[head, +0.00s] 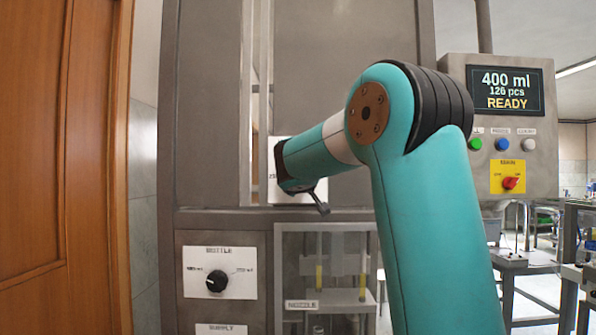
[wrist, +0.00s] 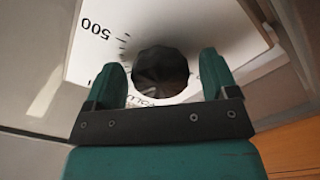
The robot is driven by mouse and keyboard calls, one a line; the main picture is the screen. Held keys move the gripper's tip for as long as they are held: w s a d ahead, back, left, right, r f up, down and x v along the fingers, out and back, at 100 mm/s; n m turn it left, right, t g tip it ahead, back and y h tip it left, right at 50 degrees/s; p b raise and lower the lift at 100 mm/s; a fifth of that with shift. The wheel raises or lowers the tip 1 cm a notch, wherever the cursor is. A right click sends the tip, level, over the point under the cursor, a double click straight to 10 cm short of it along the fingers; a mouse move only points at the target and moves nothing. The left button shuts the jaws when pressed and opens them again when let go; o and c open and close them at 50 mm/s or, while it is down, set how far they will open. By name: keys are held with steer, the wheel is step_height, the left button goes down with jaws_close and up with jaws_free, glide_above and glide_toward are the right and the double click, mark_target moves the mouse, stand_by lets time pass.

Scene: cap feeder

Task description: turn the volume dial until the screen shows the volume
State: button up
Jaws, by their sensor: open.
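The volume dial (wrist: 160,72) is a round black knob on a white plate (wrist: 205,35) marked "500" and other, partly hidden lettering. My gripper (wrist: 162,80) is open in the wrist view, with one green finger on each side of the dial. I cannot tell whether either finger touches it. In the head view the plate (head: 318,185) shows only in part behind my arm, and the dial is hidden there. The screen (head: 505,90) on the grey control box reads "400 ml", "126 pcs" and "READY".
A second black knob (head: 216,281) sits on a white "BOTTLE" plate lower left. Green (head: 475,144), blue (head: 502,144) and white (head: 528,145) buttons and a red switch (head: 510,183) are under the screen. A wooden door (head: 60,170) stands at the left.

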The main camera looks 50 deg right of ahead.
steer(key=c, duration=0.9)
steer(key=shift+f+m+b, duration=0.15)
steer(key=shift+m+b, duration=0.25)
steer(key=shift+b, duration=0.25)
steer(key=shift+f+m+b, duration=0.15)
steer(key=shift+m+b, duration=0.45)
steer(key=shift+b, duration=0.35)
steer(key=m+b, duration=0.3)
steer(key=b, duration=0.1)
steer(key=m+b, duration=0.3)
steer(key=shift+m, duration=0.4)
steer(key=shift+r+m+b, duration=0.2)
steer(key=shift+m+b, duration=1.1)
steer(key=shift+m, duration=0.2)
